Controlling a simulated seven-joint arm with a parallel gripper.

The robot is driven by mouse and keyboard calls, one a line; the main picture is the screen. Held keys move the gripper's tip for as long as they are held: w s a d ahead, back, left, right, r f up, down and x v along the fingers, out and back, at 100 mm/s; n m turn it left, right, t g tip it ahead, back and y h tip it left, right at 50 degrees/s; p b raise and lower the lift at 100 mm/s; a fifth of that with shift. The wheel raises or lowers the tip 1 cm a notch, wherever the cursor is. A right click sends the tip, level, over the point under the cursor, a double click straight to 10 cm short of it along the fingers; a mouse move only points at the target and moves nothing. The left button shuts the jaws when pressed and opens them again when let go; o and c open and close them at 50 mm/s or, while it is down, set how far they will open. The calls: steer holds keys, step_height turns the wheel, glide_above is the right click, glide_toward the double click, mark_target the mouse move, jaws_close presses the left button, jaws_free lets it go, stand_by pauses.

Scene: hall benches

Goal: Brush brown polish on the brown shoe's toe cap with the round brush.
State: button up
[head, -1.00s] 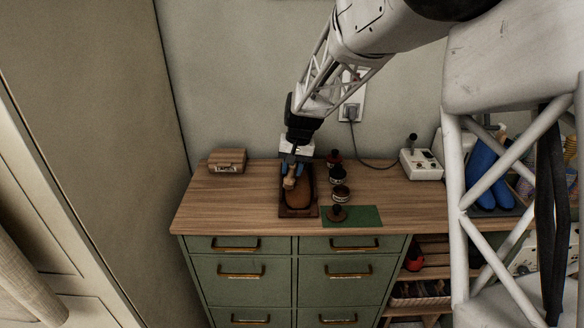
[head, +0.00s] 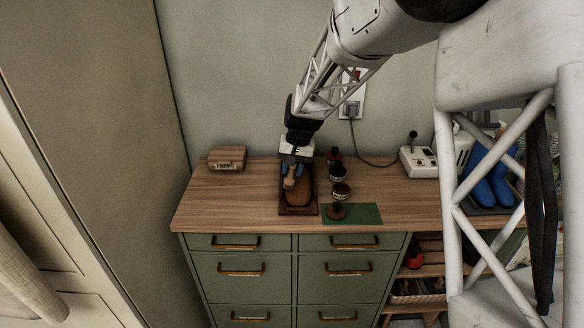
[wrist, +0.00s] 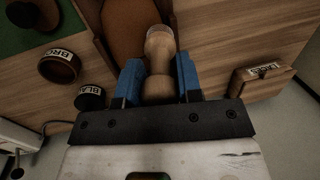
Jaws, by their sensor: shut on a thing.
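My gripper (wrist: 160,82) has blue fingers shut on the pale wooden handle (wrist: 161,52) of a brush. In the head view my gripper (head: 296,160) holds this handle (head: 290,182) over the far left part of the brown shoe (head: 300,193). The brush's bristle end is hidden, so I cannot tell whether it touches the shoe. The shoe lies in a dark tray (head: 299,212); part of it shows in the wrist view (wrist: 132,30). The brown polish tin (wrist: 60,66), its label partly readable, stands beside the tray, also visible in the head view (head: 341,191).
A tin labelled as black (wrist: 90,97) stands near the brown one. A dark round-based brush (head: 337,211) is on the green mat (head: 365,214). A labelled wooden box (head: 227,159) is at left, a white device (head: 419,162) at right.

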steer(key=shift+d, duration=1.55)
steer(key=shift+d, duration=0.15)
steer(key=shift+d, duration=1.45)
steer(key=shift+a+f, duration=0.1)
steer(key=shift+a, duration=0.05)
steer(key=shift+a, duration=0.95)
steer(key=shift+a+f, duration=0.15)
steer(key=shift+a, duration=0.35)
steer(key=shift+c, duration=0.6)
